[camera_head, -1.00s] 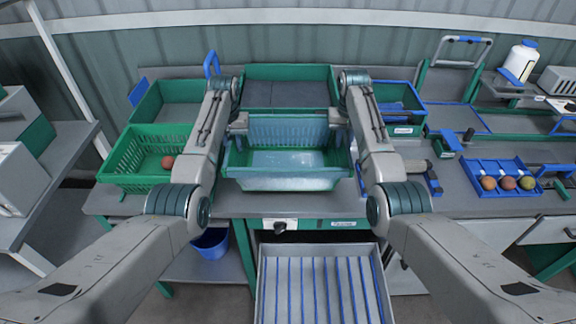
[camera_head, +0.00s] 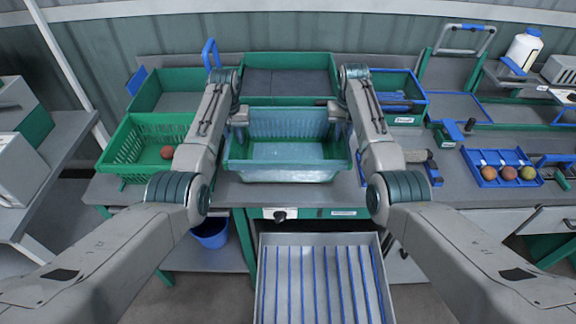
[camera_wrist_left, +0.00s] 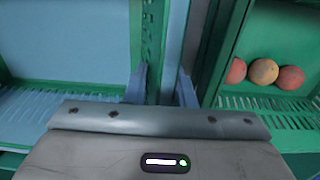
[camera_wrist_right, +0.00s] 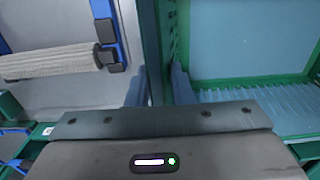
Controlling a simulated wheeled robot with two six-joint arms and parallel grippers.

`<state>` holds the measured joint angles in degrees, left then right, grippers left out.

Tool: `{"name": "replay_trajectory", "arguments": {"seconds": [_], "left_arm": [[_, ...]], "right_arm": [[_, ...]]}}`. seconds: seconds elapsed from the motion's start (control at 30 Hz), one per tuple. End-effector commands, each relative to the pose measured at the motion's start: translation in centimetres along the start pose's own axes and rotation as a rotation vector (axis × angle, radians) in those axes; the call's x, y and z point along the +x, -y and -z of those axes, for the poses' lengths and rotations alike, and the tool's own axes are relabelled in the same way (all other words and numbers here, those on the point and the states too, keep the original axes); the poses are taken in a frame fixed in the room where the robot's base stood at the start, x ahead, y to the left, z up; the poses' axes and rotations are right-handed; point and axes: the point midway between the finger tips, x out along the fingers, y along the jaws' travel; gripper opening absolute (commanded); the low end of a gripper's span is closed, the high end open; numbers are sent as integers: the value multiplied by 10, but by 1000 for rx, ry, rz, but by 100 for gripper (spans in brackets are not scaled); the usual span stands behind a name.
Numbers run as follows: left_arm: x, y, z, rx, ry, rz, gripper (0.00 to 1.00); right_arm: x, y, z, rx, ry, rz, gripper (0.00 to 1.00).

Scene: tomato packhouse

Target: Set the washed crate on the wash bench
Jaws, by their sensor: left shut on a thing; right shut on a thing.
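The washed crate (camera_head: 288,174), green-rimmed with a pale blue wet-looking inside, is level over the front middle of the wash bench (camera_head: 460,190). It is empty. My left gripper (camera_head: 240,120) is shut on its left side wall and my right gripper (camera_head: 337,112) on its right side wall. The crate also shows left of the fingers in the left wrist view (camera_wrist_left: 65,40), and right of them in the right wrist view (camera_wrist_right: 250,40). Its underside is hidden, so I cannot tell whether it touches the bench.
A green slatted crate (camera_head: 120,150) with tomatoes stands at left. A green bin with a dark bottom (camera_head: 330,70) is behind the washed crate. A blue-edged bin (camera_head: 420,108) and a blue tray (camera_head: 480,155) with tomatoes are at right. A ribbed tray (camera_head: 262,290) juts out below the bench.

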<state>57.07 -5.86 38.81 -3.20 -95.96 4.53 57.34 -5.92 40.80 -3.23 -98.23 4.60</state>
Motion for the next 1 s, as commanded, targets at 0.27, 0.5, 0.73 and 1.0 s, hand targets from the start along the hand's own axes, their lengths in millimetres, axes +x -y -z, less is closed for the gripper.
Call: {"name": "replay_trajectory", "arguments": {"seconds": [0.27,0.5,0.73,1.0], "left_arm": [[17,0,0,0,2,1,0],[20,0,0,0,0,1,45],[20,0,0,0,0,0,45],[15,0,0,0,0,0,45]], "right_arm": [[16,0,0,0,1,-1,0],[20,0,0,0,1,-1,42],[20,0,0,0,1,0,42],[19,0,0,0,1,0,42]]}}
